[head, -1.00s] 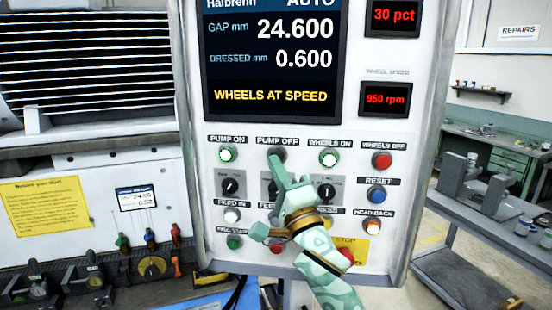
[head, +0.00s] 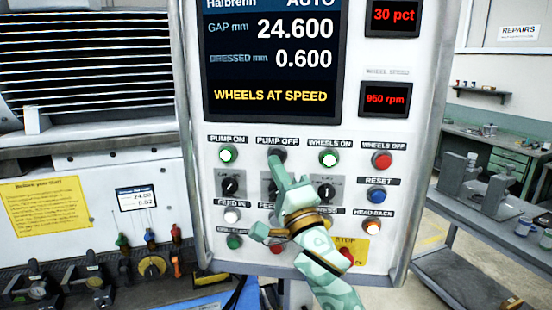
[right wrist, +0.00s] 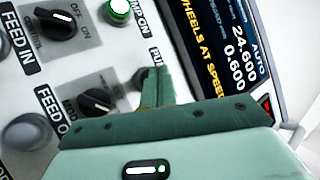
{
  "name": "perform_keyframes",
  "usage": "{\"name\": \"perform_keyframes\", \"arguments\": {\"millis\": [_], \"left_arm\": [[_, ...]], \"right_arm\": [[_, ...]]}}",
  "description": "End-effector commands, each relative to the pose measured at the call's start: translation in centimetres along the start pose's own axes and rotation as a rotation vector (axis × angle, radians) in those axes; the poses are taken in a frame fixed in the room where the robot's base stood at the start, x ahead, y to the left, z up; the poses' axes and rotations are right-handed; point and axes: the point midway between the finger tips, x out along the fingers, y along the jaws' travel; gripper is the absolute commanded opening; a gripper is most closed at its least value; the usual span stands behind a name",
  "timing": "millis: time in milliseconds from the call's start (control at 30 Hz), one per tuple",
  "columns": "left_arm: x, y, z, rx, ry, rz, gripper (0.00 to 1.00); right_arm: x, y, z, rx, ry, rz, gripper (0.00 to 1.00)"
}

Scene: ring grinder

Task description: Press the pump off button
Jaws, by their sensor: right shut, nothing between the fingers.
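The pump off button sits under the PUMP OFF label (head: 277,141) in the top row of the control panel. My right gripper (head: 276,160) is shut and empty, its fingertips at this button and covering much of it in the head view. In the right wrist view, the closed fingers (right wrist: 158,78) lie over the panel beside a grey button (right wrist: 139,78), which is partly hidden. I cannot tell whether the fingertips touch the button or whether it is pressed in. My left gripper is not in view.
The lit green pump on button (head: 228,155) is left of it, and the lit green wheels on button (head: 329,158) is right. Black selector knobs (head: 233,187) sit just below. The screen (head: 272,60) above reads WHEELS AT SPEED. A red wheels off button (head: 382,160) is farther right.

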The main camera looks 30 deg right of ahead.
Motion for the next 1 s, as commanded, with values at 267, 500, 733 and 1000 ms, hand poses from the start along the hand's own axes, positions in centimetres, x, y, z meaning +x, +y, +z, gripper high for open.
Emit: {"name": "perform_keyframes", "arguments": {"millis": [267, 500, 733, 1000], "left_arm": [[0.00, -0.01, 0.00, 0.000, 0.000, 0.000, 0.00], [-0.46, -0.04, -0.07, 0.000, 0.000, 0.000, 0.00], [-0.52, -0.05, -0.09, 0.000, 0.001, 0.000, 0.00], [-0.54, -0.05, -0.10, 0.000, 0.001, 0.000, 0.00]], "right_arm": [[0.00, 0.00, 0.00, 0.000, 0.000, 0.000, 0.00], [0.47, 0.17, -0.32, 0.001, 0.001, 0.000, 0.00], [0.60, 0.39, -0.45, 0.000, 0.001, 0.000, 0.00], [0.64, 0.42, -0.47, 0.000, 0.000, 0.000, 0.00]]}}
